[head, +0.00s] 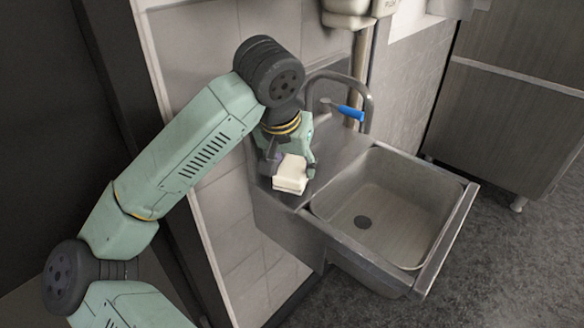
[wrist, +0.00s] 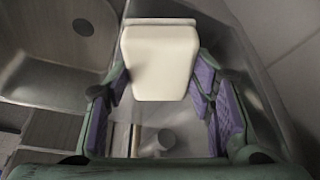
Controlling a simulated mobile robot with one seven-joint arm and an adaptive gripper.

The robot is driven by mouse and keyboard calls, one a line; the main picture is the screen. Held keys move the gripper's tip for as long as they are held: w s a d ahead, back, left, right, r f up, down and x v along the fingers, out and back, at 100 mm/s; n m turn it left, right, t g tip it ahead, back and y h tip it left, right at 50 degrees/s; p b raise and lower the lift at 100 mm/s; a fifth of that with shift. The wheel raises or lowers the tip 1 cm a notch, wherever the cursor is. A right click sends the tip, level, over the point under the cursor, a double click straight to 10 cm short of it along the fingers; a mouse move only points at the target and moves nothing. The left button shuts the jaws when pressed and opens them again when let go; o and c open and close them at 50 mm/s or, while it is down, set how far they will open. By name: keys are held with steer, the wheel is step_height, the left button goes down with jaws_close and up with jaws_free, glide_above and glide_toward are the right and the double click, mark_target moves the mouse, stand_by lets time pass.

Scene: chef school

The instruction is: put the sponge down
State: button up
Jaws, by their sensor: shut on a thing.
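The sponge (head: 291,172) is a cream-white block in the head view. My gripper (head: 287,165) is shut on it at the left ledge of the sink (head: 390,205). In the wrist view the sponge (wrist: 159,62) sits between the purple-padded fingers of my gripper (wrist: 160,85), near their tips. The metal ledge lies beneath it. I cannot tell whether the sponge touches the ledge or is held just above it.
The sink basin with its dark drain (head: 362,221) is empty and lies right of my gripper. A curved faucet (head: 370,100) with a blue lever (head: 350,113) stands behind. A dispenser (head: 350,8) hangs on the tiled wall above. A metal cabinet (head: 515,90) stands at the right.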

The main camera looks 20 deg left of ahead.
step_height(320, 180, down, 2)
steer(key=shift+f, duration=0.1)
steer(key=shift+f, duration=0.2)
steer(key=o, duration=1.1)
steer(key=shift+r, duration=0.1)
steer(key=shift+r+p, duration=0.35)
steer(key=shift+p, duration=0.1)
steer(key=b+v, duration=0.3)
steer(key=v, duration=0.8)
steer(key=shift+s+r, duration=0.2)
steer(key=shift+r, duration=0.1)
